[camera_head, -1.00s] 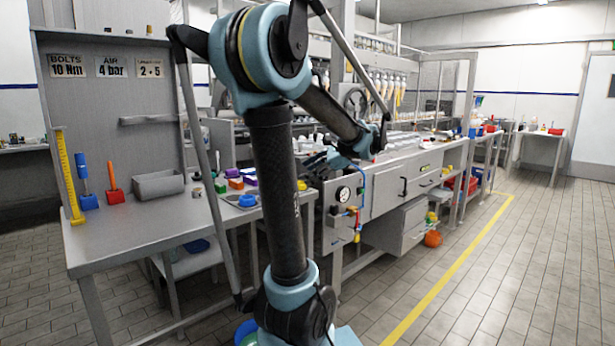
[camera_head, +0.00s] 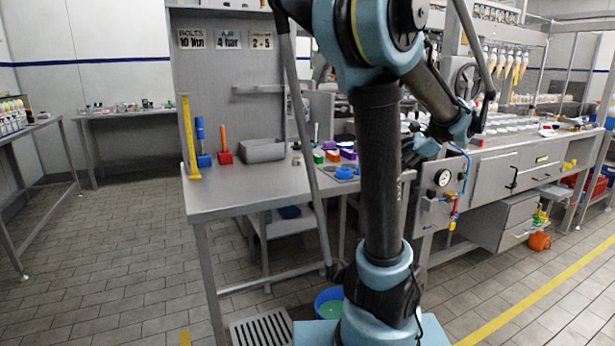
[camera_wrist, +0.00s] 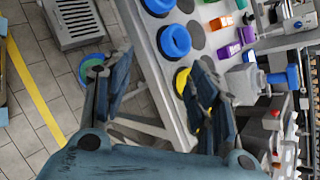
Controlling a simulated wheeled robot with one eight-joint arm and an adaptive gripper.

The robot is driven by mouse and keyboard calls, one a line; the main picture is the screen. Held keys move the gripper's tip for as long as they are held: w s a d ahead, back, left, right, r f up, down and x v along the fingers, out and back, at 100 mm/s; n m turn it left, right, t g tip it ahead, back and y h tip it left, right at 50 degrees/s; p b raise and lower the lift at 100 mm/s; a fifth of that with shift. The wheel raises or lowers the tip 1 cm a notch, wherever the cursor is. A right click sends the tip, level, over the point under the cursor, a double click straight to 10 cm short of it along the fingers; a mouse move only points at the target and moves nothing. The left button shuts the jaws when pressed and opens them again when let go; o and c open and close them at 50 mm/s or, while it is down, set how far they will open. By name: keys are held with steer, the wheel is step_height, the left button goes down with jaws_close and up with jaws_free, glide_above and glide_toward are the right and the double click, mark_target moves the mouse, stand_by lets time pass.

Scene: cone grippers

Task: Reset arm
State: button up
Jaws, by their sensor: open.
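My gripper shows in the wrist view (camera_wrist: 158,95) with its two dark fingers spread apart and nothing between them. Below it lie the floor and the edge of a metal workbench (camera_wrist: 150,60). In the head view my arm is folded, with the elbow high and the forearm sloping down to the right. My gripper (camera_head: 412,150) is small there and partly hidden behind my arm, in front of the bench area by the gauge panel.
Blue round pieces (camera_wrist: 174,40) and orange, purple and green blocks (camera_wrist: 222,22) lie on the workbench. A grey bin (camera_head: 262,151) stands further left on it. A blue bucket (camera_head: 330,303) and a floor grate (camera_head: 262,328) are near my base. The left floor is open.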

steer(key=s+a+f+n+g+h, duration=0.1)
steer(key=s+a+f+n, duration=0.1)
steer(key=a, duration=0.2)
steer(key=s+a+f+n+g, duration=0.1)
steer(key=s+a+f+n, duration=0.1)
steer(key=s+a+f, duration=0.15)
steer(key=s+a+f+n+g+h, duration=0.1)
steer(key=s+a+f+n+h, duration=0.2)
steer(key=s+f+n, duration=0.4)
steer(key=s+a+f+n+g+h, duration=0.1)
steer(key=s+a+f+n+h, duration=0.2)
steer(key=s+f+n, duration=0.5)
steer(key=shift+s+a+g, duration=0.3)
steer(key=shift+s+g, duration=0.1)
steer(key=shift+s, duration=0.25)
steer(key=shift+f, duration=0.1)
steer(key=shift+w+f, duration=0.2)
steer(key=shift+w, duration=0.25)
